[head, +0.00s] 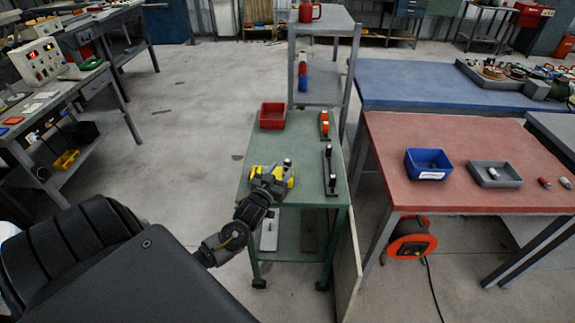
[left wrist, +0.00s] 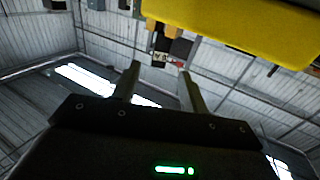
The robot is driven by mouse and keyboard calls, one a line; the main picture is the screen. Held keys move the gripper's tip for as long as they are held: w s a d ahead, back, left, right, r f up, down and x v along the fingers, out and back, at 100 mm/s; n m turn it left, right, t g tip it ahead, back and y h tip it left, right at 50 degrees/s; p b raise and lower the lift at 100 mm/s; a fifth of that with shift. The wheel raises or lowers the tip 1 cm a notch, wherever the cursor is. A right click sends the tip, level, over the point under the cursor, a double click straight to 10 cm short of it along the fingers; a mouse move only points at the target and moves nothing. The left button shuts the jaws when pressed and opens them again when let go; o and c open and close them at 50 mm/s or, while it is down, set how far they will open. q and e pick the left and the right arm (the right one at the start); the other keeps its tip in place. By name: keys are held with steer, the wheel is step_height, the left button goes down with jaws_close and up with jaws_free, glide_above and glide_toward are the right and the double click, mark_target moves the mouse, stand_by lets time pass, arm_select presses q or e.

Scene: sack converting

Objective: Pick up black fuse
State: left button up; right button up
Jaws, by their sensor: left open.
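My left gripper (head: 276,178) is over the near part of the green cart, beside a yellow and grey object (head: 258,171). In the left wrist view its two fingers (left wrist: 160,72) stand apart with nothing held between them. A large yellow surface (left wrist: 235,28) fills the top of that view, close to the fingers. A small dark piece with a pale part (head: 287,163) shows just beyond the gripper; I cannot tell whether it is the black fuse. I cannot identify the black fuse for certain in either view. My right gripper is not in view.
On the green cart (head: 258,145) are a red bin (head: 272,116), a black upright fixture (head: 329,170) and an orange item (head: 324,124). The red table (head: 450,135) at right holds a blue bin (head: 428,164) and a grey tray (head: 494,174). Open floor lies left of the cart.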

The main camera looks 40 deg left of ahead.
mark_target(286, 164)
arm_select(q)
steer(key=x, duration=0.4)
steer(key=shift+d+f+p, duration=0.15)
steer(key=shift+p, duration=0.2)
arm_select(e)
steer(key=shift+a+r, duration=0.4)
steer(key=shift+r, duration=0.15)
arm_select(q)
steer(key=shift+s, duration=0.1)
jaws_close()
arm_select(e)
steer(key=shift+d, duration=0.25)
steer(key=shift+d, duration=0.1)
